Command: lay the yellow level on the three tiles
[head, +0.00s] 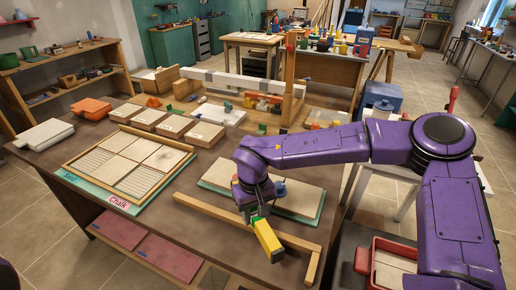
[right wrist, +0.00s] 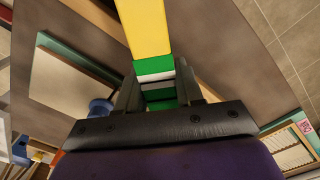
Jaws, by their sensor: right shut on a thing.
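The yellow level (head: 267,238) hangs from my right gripper (head: 258,209), tilted, above the near part of the brown table. In the right wrist view the level (right wrist: 147,28) is yellow with a green and white band, and the part between the fingers of the gripper (right wrist: 158,92) is green and dark. Pale tiles (head: 131,163) lie close together in a wooden frame on a green board at the left, with labels at its front edge. A row of separate pale tiles (head: 173,127) lies behind them. I cannot tell which three are meant. My left gripper is not in view.
A pale slab on a green board (head: 299,201) lies just behind the level, partly hidden by my right arm. A wooden strip (head: 209,210) runs along the table's near side. An orange thing (head: 91,108) and a white case (head: 43,134) lie at the far left.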

